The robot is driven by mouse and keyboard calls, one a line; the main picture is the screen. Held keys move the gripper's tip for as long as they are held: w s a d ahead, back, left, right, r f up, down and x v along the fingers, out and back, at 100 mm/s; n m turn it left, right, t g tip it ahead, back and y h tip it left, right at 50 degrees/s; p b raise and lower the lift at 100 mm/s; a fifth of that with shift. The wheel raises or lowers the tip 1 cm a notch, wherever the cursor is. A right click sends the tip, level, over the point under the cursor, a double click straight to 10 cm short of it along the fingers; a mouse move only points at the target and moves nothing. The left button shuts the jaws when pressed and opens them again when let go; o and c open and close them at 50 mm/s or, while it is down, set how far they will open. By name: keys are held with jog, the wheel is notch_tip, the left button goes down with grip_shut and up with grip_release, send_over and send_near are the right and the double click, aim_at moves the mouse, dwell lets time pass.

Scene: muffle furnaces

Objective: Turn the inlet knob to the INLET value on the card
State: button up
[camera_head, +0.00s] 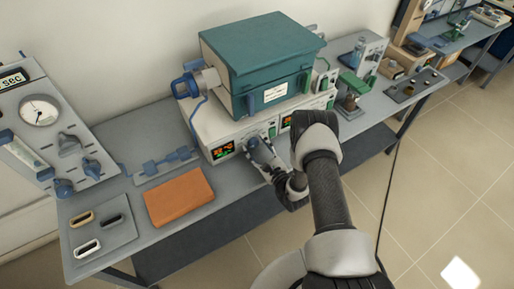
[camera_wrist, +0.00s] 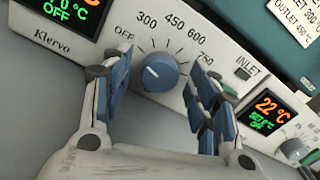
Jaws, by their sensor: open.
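A blue round knob (camera_wrist: 160,72) sits on the white control panel, with OFF, 300, 450, 600 and 750 printed around it. Its short white mark faces the upper left, towards the OFF side of the scale. An INLET label (camera_wrist: 247,67) is to its right. My gripper (camera_wrist: 158,76) is open, with one blue-padded finger on each side of the knob; I cannot tell whether either touches it. The card (camera_wrist: 294,20) is cut off at the upper right; "300 C" and "OUTLET 450" are partly readable. In the head view my gripper (camera_head: 264,153) is at the panel front.
Lit displays (camera_wrist: 268,110) flank the knob. The teal furnace (camera_head: 262,60) stands above the panel. An orange block (camera_head: 179,196) and a blue-handled bar (camera_head: 166,162) lie left on the bench. A gauge panel (camera_head: 45,130) stands far left, small items to the right.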

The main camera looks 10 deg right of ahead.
jog(key=shift+c, duration=0.3)
jog(key=c, duration=1)
jog(key=shift+m, duration=0.3)
jog(key=shift+m+b, duration=0.8)
jog(key=shift+m, duration=1.8)
jog(key=o, duration=1.1)
jog(key=shift+c, duration=0.2)
